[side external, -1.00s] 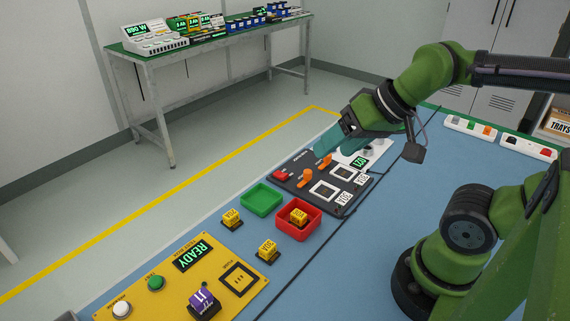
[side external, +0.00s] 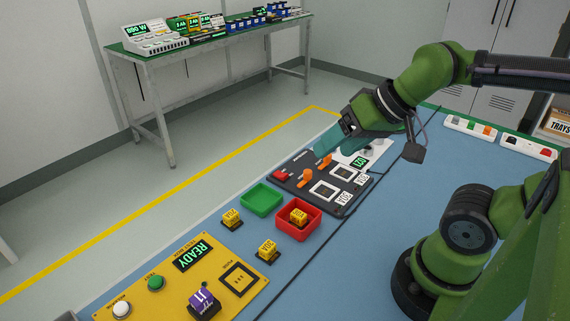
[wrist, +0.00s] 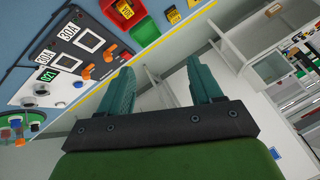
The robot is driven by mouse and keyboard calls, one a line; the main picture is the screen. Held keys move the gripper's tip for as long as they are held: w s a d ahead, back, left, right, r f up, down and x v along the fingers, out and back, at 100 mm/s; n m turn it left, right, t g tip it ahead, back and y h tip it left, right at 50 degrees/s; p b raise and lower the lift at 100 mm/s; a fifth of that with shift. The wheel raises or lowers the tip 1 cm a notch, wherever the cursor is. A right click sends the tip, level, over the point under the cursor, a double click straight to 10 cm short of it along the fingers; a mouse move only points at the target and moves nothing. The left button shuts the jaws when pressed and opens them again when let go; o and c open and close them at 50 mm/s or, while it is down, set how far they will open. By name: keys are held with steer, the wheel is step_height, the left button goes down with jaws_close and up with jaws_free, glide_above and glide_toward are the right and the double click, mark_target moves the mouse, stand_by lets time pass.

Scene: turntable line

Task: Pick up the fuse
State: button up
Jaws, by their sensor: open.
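Several small yellow blocks that look like fuses are in view. One yellow block (side external: 298,217) lies in the red tray (side external: 312,232). Two more, a yellow block (side external: 231,218) and a yellow block (side external: 268,249), sit on dark bases on the blue table. Their print is too small to read surely. My gripper (side external: 325,143) is raised near the far end of the black panel, away from the blocks. In the wrist view my gripper (wrist: 166,84) has its teal fingers wide apart with nothing between them. The red tray's block (wrist: 125,8) shows at the top edge there.
An empty green tray (side external: 262,190) adjoins the red one. The black panel (side external: 330,205) carries orange levers and two square sockets. The yellow panel (side external: 175,287) reads READY and bears a purple part (side external: 203,299). A dark cable crosses the blue table (side external: 385,240).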

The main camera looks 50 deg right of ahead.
steer(key=shift+o, duration=0.5)
steer(key=n+g+h, duration=0.2)
steer(key=n+g, duration=0.2)
steer(key=g, duration=0.3)
glide_toward(267, 246)
step_height(267, 246, down, 4)
steer(key=shift+d+f, duration=0.15)
steer(key=shift+w+f, duration=0.1)
steer(key=shift+f, duration=2.85)
steer(key=c, duration=1.1)
